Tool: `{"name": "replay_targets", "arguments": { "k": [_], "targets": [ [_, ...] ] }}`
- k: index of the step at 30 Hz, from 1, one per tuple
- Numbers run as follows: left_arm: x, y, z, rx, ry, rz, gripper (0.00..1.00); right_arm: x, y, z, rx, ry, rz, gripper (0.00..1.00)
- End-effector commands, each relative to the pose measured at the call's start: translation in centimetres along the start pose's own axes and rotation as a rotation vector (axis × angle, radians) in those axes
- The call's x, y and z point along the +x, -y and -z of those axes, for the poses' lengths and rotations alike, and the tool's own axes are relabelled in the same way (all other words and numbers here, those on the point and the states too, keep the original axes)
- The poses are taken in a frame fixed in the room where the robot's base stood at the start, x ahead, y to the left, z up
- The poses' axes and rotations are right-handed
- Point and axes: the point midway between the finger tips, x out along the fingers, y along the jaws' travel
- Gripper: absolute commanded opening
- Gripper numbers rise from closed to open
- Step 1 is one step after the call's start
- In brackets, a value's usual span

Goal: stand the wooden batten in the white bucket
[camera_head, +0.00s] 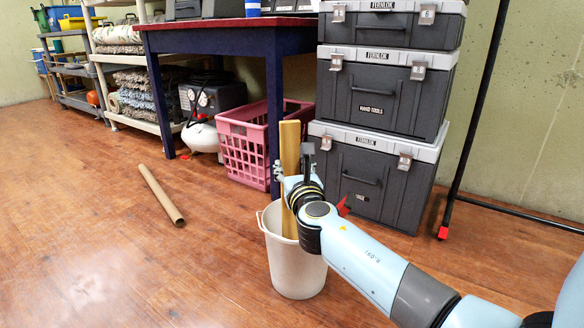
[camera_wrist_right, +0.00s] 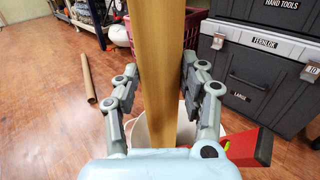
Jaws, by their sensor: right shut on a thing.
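The wooden batten (camera_head: 290,150) is upright, a long light-brown bar. My right gripper (camera_head: 294,170) is shut on it, one finger on each side, as the right wrist view also shows (camera_wrist_right: 158,80). The white bucket (camera_head: 296,272) stands on the floor below the gripper. The batten's lower part passes into the bucket's mouth, and its bottom end is hidden, so I cannot tell whether it touches the bottom. The bucket's rim also shows in the right wrist view (camera_wrist_right: 139,132), partly hidden by the batten and gripper. My left gripper is not in view.
Stacked grey toolboxes (camera_head: 372,175) stand close behind the bucket. A pink crate (camera_head: 245,150) sits under the workbench (camera_head: 210,32). A cardboard tube (camera_head: 160,195) lies on the floor to the left. A black stand (camera_head: 470,130) is at right. The left floor is mostly clear.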

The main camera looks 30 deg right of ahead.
Motion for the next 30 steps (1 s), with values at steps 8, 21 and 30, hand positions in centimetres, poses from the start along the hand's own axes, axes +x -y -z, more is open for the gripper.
{"name": "replay_targets", "arguments": {
  "k": [8,21,30],
  "targets": [
    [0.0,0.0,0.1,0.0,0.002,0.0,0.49,0.0,0.0,-0.1,0.0,0.001,0.0,0.52],
    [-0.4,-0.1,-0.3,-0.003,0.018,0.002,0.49,-0.2,0.0,0.1,0.0,-0.001,0.0,0.7],
    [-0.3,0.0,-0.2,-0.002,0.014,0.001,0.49,-5.5,0.0,0.2,0.0,-0.004,0.0,0.7]
  ]
}}
